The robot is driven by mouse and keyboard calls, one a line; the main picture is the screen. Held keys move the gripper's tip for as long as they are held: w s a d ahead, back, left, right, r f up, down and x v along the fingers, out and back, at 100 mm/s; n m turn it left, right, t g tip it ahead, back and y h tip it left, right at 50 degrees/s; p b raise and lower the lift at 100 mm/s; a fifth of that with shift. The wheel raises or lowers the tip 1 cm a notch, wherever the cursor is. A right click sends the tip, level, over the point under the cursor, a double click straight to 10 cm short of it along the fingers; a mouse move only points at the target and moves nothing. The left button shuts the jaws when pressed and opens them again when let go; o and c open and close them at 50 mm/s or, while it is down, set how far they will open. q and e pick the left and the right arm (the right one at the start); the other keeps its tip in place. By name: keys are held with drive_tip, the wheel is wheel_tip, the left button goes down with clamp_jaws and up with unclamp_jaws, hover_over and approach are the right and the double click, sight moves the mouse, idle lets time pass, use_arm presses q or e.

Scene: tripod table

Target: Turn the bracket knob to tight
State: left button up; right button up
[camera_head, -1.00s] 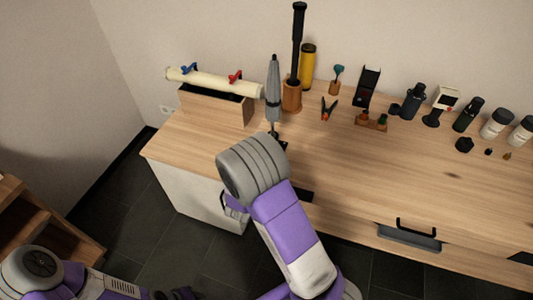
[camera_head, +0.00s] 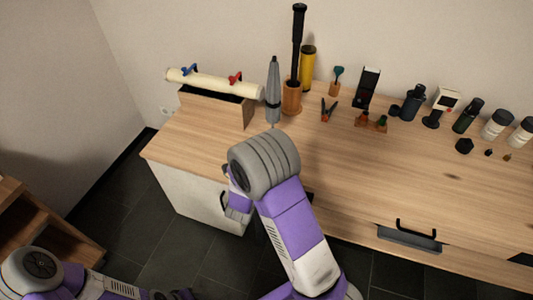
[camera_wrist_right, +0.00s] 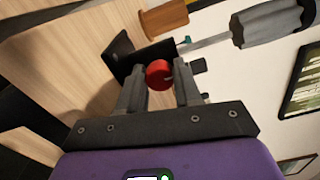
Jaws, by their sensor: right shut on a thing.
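The red knob (camera_wrist_right: 159,74) shows in the right wrist view, in front of a dark bracket plate (camera_wrist_right: 130,57). My right gripper (camera_wrist_right: 157,82) is shut on the knob, with one finger at each side of it. In the head view my own right arm covers the knob, the bracket and the right gripper. A grey folded tripod-like object (camera_head: 273,92) stands upright beyond the arm; it also shows at the top of the right wrist view (camera_wrist_right: 268,22). My left gripper is outside the views; only parts of the left arm show at lower left.
A wooden box (camera_head: 217,103) with a cream roll (camera_head: 215,83) across it stands at the left of the worktop (camera_head: 370,165). A wooden holder (camera_head: 292,98) with a tall black tool is behind. Several small items line the back right; the front right is mostly clear.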

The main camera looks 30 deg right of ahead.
drive_tip(key=o, duration=1)
drive_tip(key=shift+o, duration=0.2)
